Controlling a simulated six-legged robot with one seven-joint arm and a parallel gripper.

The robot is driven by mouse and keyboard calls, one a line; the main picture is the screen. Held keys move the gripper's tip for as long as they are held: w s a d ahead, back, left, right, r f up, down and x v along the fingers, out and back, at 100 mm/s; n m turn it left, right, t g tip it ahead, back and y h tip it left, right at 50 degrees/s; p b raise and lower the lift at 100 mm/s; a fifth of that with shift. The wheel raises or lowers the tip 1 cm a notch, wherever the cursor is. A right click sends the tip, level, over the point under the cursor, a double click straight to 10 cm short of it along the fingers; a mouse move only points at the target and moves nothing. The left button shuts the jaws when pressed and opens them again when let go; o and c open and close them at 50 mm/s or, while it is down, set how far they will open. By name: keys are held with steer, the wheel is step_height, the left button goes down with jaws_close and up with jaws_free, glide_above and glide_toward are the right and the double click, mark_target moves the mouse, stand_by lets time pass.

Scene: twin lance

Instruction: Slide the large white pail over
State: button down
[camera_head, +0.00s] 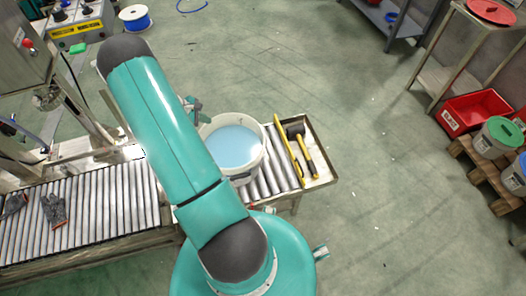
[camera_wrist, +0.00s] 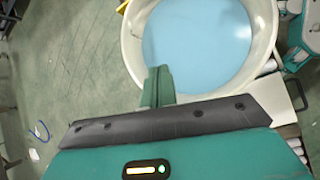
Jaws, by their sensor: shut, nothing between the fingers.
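The large white pail (camera_head: 262,142) stands on the right part of the roller conveyor, with light blue contents inside. My arm covers its left side in the head view. In the wrist view the pail's rim (camera_wrist: 130,48) fills the upper right. My gripper (camera_wrist: 158,76) is shut and empty, and its fingertips overlap the near edge of the pail in that view. In the head view my gripper (camera_head: 192,106) shows at the pail's upper left, partly behind my arm. I cannot tell whether the fingers touch the pail.
A hammer (camera_head: 300,146) and a yellow-handled tool (camera_head: 288,150) lie right of the pail at the conveyor's end tray (camera_head: 322,172). Dark gloves (camera_head: 54,209) lie on the left rollers (camera_head: 100,205). A red crate (camera_head: 478,110) and lidded buckets (camera_head: 497,138) stand far right. Open floor lies beyond the conveyor.

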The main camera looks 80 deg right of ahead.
steer(key=s+d+f, duration=0.1)
steer(key=s+f, duration=0.6)
steer(key=f, duration=0.1)
steer(key=s+d+f+n+g, duration=0.1)
steer(key=s+d+f, duration=0.1)
steer(key=s+f, duration=0.6)
steer(key=s+d+f+n+g+y, duration=0.1)
steer(key=s+d+f, duration=0.1)
steer(key=s+f, duration=0.5)
steer(key=shift+s+f, duration=0.2)
steer(key=shift+f, duration=1)
steer(key=shift+s+d, duration=0.35)
steer(key=shift+s, duration=0.55)
steer(key=shift+s+d, duration=0.35)
steer(key=shift+s, duration=0.55)
